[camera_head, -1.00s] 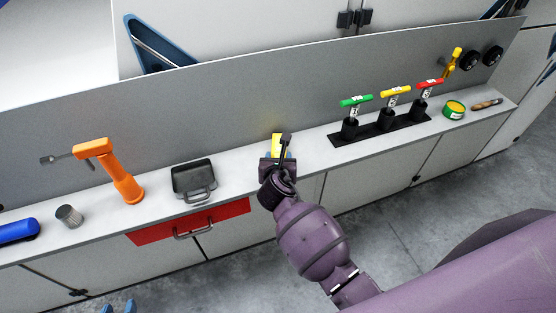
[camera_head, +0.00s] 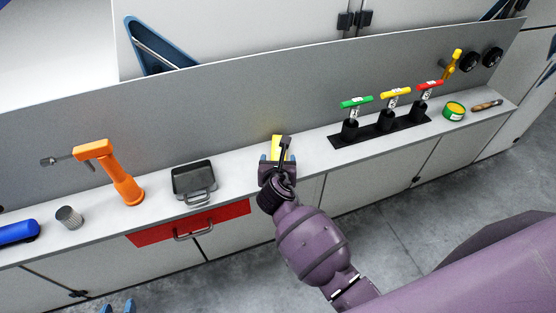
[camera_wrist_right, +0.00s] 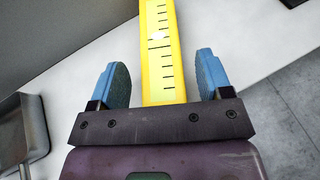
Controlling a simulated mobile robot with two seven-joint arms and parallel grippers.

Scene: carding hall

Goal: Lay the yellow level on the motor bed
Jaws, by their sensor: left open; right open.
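The yellow level (camera_head: 277,143) lies on the narrow light counter, near the grey back panel. It shows large in the right wrist view (camera_wrist_right: 162,55), a long yellow bar with dark graduation marks. My right gripper (camera_head: 275,158) is over its near end. In the right wrist view the gripper (camera_wrist_right: 164,78) is open, with one blue finger on each side of the level and gaps between. My left gripper (camera_head: 118,306) shows only its blue fingertips at the bottom edge, open and away from the counter. I cannot tell which thing is the motor bed.
On the counter left of the level are a dark metal pan (camera_head: 194,181), an orange tool (camera_head: 122,184), a grey cup (camera_head: 69,216) and a blue object (camera_head: 18,232). Right are coloured T-handles (camera_head: 395,92) in a black rack (camera_head: 380,130) and a green-yellow tin (camera_head: 454,110). A red drawer (camera_head: 190,222) is below.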

